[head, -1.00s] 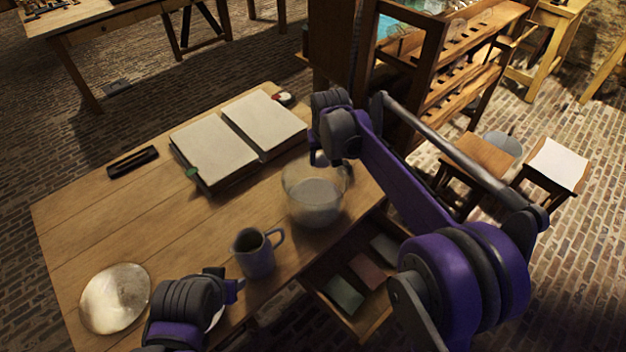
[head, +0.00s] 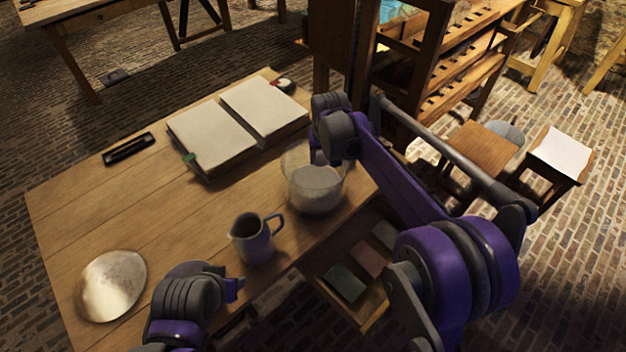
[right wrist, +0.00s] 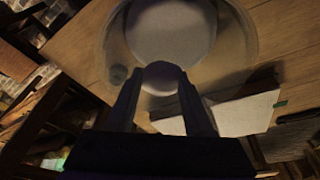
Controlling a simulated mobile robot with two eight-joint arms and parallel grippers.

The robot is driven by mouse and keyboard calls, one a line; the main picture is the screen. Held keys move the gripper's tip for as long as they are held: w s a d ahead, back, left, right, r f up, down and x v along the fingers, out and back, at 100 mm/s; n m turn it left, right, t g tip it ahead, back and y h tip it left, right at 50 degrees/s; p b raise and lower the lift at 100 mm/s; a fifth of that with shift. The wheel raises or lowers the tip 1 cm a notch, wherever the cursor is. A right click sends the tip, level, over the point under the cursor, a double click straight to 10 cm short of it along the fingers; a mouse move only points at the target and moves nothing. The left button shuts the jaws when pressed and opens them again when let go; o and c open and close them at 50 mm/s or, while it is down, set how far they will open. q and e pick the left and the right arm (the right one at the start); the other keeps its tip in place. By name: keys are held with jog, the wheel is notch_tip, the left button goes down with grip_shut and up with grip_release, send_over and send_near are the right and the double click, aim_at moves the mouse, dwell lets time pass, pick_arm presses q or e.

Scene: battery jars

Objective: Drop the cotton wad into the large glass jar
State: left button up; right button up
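The large glass jar (head: 316,192) stands on the wooden table near its right edge, with a pale grey-white layer low inside. It also shows in the right wrist view (right wrist: 245,35) as a wide ring around a grey disc. My right gripper (head: 322,158) is over the jar's mouth, pointing down. In the right wrist view its fingers (right wrist: 162,82) are on both sides of a pale round thing that looks like the cotton wad (right wrist: 163,71). The wad is hidden in the head view. My left gripper (head: 236,289) is low over the table's front; its fingertips do not show clearly.
A grey jug (head: 254,240) stands between the jar and my left gripper. An open book (head: 212,140) lies behind. A shiny round dish (head: 111,286) is at the left. An open drawer (head: 375,318) with coloured blocks juts out at the right front.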

jog(key=o, duration=0.5)
jog(key=shift+o, duration=0.2)
jog(key=v, duration=1)
jog(key=shift+r, duration=0.4)
jog(key=s+d+m+t, duration=0.1)
jog(key=s+d, duration=0.4)
jog(key=s, duration=0.3)
jog(key=s+d, duration=0.5)
jog(key=s, duration=0.3)
jog(key=s+d+f, duration=0.2)
jog(key=s+f, duration=0.2)
jog(key=s, duration=0.3)
jog(key=s+d+f+t+p, duration=0.1)
jog(key=s+d+f, duration=0.1)
jog(key=s+f, duration=0.3)
jog(key=s, duration=0.3)
jog(key=shift+d+f+m+h, duration=0.2)
jog(key=shift+d+m+h, duration=0.1)
jog(key=shift+m, duration=0.1)
